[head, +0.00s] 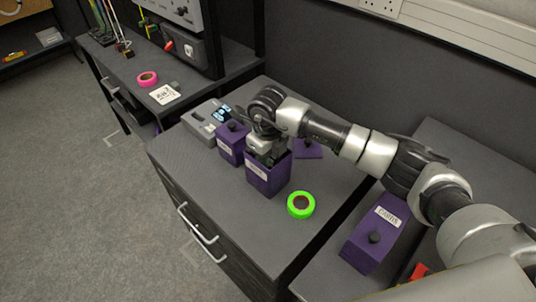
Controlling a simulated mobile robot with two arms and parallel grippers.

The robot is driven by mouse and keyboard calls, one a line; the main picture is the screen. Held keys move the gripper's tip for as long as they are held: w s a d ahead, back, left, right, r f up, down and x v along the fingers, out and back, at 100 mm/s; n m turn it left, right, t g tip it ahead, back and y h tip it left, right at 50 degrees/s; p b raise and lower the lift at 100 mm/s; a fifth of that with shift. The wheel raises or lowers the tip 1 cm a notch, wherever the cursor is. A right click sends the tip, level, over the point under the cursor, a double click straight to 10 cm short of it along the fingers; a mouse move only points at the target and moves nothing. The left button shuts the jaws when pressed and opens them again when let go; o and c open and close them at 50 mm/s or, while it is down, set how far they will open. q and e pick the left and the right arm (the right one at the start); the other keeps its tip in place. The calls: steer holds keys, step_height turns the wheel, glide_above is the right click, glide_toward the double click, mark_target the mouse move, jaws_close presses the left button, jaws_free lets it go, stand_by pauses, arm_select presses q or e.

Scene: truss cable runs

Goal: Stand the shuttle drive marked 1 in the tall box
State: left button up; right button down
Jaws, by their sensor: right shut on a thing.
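The tall box (268,183) is purple, open at the top, and carries a white label on its front. It stands upright on the dark cabinet top. My right gripper (266,154) points down into its mouth and is shut on the shuttle drive. The drive is mostly hidden by the fingers and the box walls, so I cannot read its mark or tell whether it touches the floor of the box. My left gripper is not in view.
A lidded purple box (231,143) and a grey device with a screen (207,118) stand left of the tall box. A purple lid (307,149) lies behind it. Green tape (301,205) lies to its right. Another purple box (370,240) stands at right.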

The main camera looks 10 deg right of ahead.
steer(key=shift+f+b, duration=0.3)
steer(key=shift+f, duration=0.1)
steer(key=c, duration=0.8)
jaws_free()
steer(key=c, duration=0.3)
steer(key=shift+r, duration=0.1)
steer(key=shift+r+p, duration=2.25)
steer(key=shift+r, duration=1.45)
